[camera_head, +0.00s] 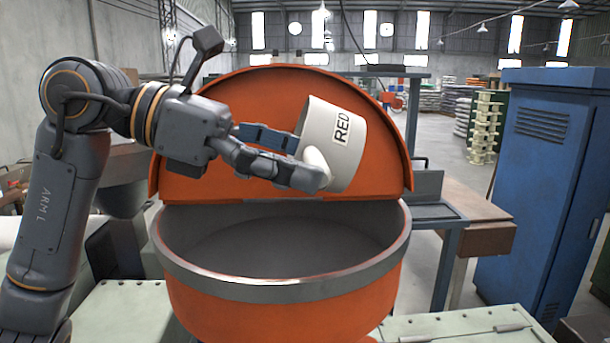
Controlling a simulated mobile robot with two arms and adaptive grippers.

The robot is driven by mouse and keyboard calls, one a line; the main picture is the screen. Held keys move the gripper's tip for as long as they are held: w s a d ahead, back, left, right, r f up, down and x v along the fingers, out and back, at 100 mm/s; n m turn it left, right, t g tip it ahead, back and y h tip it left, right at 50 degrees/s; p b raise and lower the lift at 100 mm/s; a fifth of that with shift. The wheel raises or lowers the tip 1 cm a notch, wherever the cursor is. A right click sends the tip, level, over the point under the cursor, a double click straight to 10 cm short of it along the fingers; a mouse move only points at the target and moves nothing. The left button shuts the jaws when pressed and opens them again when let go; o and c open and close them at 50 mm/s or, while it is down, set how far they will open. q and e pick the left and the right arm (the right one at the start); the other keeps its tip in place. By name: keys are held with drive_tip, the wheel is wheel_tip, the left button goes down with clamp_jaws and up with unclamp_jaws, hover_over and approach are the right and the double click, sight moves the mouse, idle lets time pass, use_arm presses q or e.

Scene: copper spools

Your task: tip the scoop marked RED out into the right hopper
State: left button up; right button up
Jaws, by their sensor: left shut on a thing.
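The hopper is a round orange tub with a grey metal rim and a grey inside. I see no material in the visible part of it. Only one hopper is in view. My right gripper is not in view.
A rounded orange panel (215,98) stands upright behind the hopper's opening, close behind the scoop. Pale green surfaces (125,310) lie around the hopper's base. A brown-topped bench (470,215) and a tall blue cabinet (535,180) stand to the right.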

use_arm(q)
drive_tip(key=a+f+h+b, duration=0.3)
drive_tip(key=f+h+b, duration=0.2)
drive_tip(key=b, duration=1.1)
drive_tip(key=shift+a+f+h, duration=0.2)
drive_tip(key=shift+f+h, duration=0.05)
drive_tip(key=shift+h, duration=0.75)
idle(1.4)
